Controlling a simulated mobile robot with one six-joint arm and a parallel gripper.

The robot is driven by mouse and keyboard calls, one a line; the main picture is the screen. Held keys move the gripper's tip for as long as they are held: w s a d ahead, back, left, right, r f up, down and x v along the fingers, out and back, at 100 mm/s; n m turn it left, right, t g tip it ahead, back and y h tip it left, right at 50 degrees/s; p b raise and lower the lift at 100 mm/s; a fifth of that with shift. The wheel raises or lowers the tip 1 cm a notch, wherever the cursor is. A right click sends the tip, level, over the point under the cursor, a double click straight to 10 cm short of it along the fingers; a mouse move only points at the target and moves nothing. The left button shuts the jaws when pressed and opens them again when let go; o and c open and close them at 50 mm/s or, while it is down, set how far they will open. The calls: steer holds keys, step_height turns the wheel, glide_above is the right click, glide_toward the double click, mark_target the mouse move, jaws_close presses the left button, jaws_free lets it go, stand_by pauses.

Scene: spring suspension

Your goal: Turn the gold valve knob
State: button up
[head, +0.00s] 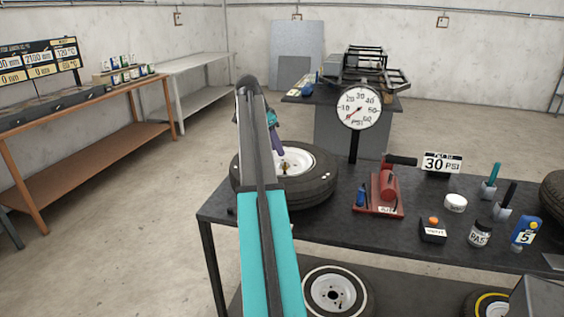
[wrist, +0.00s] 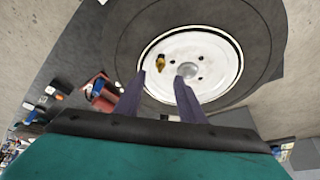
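The gold valve knob (wrist: 160,63) is a small gold piece on the white wheel hub, inside the black tire, in the wrist view. In the head view the tire (head: 312,192) lies flat on the dark workbench, with its white hub (head: 297,162) partly behind my arm. My gripper (wrist: 166,83) is open, its two purple fingers apart with nothing between them. The fingertips point at the hub, and the knob is just beyond the left fingertip, apart from it as far as I can tell. In the head view my gripper (head: 277,142) is over the hub, mostly hidden by my arm.
A red pump (head: 383,190) stands right of the tire, and a round pressure gauge (head: 359,107) rises behind it. A 30 PSI sign (head: 441,163), a white jar (head: 455,202) and a boxed button (head: 433,230) are further right. Bare bench (head: 335,225) lies in front of the tire.

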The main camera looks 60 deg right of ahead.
mark_target(284, 166)
steer(key=p+x, duration=0.1)
steer(key=x, duration=0.7)
jaws_close()
stand_by(0.3)
